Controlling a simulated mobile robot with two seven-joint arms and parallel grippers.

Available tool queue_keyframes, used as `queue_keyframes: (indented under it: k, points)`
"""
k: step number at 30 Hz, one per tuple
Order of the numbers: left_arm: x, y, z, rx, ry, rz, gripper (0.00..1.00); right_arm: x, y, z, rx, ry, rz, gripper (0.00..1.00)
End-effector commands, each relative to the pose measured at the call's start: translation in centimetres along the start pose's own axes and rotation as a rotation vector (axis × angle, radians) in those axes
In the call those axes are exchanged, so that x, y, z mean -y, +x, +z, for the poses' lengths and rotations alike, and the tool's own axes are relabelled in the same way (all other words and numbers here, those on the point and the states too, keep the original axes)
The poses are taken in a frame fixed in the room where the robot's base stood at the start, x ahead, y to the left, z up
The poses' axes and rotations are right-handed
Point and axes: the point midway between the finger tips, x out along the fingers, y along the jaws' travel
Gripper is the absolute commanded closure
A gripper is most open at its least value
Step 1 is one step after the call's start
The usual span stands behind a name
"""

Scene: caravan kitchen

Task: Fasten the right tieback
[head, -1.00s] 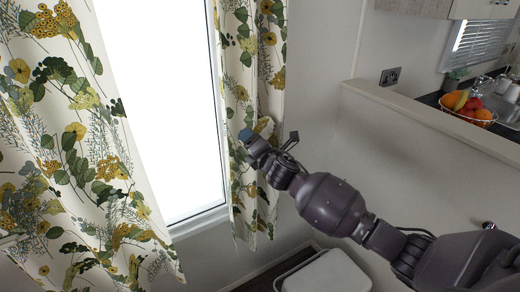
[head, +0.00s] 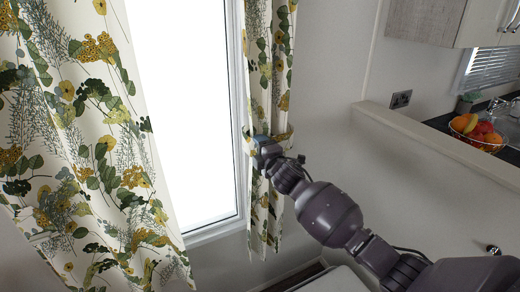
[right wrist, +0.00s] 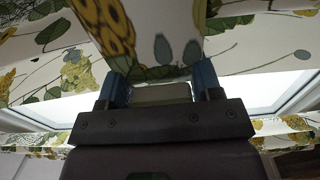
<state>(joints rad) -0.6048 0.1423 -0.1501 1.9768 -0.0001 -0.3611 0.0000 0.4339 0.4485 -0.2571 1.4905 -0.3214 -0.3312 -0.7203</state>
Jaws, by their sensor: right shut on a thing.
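The right curtain (head: 268,70) hangs at the right side of the bright window, narrow and gathered at mid-height. A tieback (head: 284,136) in the same floral fabric shows as a short band at the curtain's right edge, level with my right gripper (head: 262,144). In the right wrist view, my right gripper (right wrist: 163,86) has its blue fingertips on either side of a patterned fabric strip, the tieback (right wrist: 165,42), and is shut on it. The tieback's far side and any hook are hidden. My left gripper is out of view.
The left curtain (head: 90,150) hangs loose at the left of the window (head: 185,110). A half-height wall ledge (head: 430,140) and a counter with a fruit bowl (head: 478,133) stand at the right. The wall between curtain and ledge is clear.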

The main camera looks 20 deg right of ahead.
Motion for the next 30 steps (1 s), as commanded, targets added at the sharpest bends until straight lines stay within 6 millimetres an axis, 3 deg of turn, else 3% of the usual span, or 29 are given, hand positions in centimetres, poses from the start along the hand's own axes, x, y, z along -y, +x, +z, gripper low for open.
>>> queue_keyframes:
  k: [11, 12, 15, 25, 30]
  points:
    - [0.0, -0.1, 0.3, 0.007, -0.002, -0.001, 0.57, -0.1, 0.0, 0.1, 0.002, 0.013, -0.001, 0.84]
    - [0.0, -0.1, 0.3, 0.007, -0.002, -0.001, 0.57, -0.1, 0.0, 0.1, 0.002, 0.012, -0.001, 0.35]
    - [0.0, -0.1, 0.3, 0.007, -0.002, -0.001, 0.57, -0.1, 0.0, 0.1, 0.002, 0.011, 0.000, 0.20]
    - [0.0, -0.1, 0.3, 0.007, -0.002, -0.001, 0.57, 0.0, -0.2, 0.0, 0.001, 0.008, 0.000, 0.19]
    - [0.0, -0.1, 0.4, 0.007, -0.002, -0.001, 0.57, 0.0, -1.5, 0.1, 0.001, 0.007, -0.001, 0.19]
